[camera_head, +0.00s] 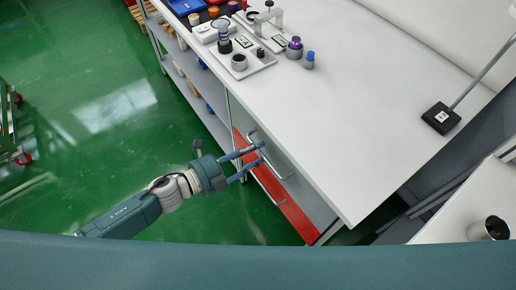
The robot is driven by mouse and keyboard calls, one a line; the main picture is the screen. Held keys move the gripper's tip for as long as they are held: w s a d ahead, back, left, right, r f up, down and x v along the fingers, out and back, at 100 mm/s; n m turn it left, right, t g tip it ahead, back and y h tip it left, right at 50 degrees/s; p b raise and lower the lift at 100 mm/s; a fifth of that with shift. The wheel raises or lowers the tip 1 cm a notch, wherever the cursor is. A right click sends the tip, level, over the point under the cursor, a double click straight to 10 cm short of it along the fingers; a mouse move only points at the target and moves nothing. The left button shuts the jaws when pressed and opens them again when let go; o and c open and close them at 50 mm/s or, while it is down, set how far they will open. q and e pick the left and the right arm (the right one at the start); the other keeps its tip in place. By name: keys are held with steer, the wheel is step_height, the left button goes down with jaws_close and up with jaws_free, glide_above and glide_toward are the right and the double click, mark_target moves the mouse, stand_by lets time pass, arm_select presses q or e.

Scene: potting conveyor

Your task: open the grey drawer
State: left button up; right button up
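The grey drawer (306,193) is set in the side of the white workbench, under its top, with a red drawer front (296,216) just below it. Silver bar handles (284,178) stick out from the drawer fronts. My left gripper (263,154) reaches in from the left. Its two fingers are spread apart and point at the handles. The fingertips overlap the handle area in the picture; I cannot tell whether they touch a handle. Nothing shows held between the fingers. The drawer appears closed. My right gripper is not in view.
The white workbench top (330,120) overhangs the drawers. Open shelves (190,70) lie left of the drawers.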

arm_select(q)
steer(key=shift+w+d+f, duration=0.15)
steer(key=shift+w+d, duration=0.25)
steer(key=shift+d, duration=0.2)
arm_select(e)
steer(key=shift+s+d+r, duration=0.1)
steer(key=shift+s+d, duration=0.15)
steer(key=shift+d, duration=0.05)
arm_select(q)
jaws_close()
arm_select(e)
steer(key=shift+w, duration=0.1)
arm_select(q)
steer(key=shift+a, duration=0.1)
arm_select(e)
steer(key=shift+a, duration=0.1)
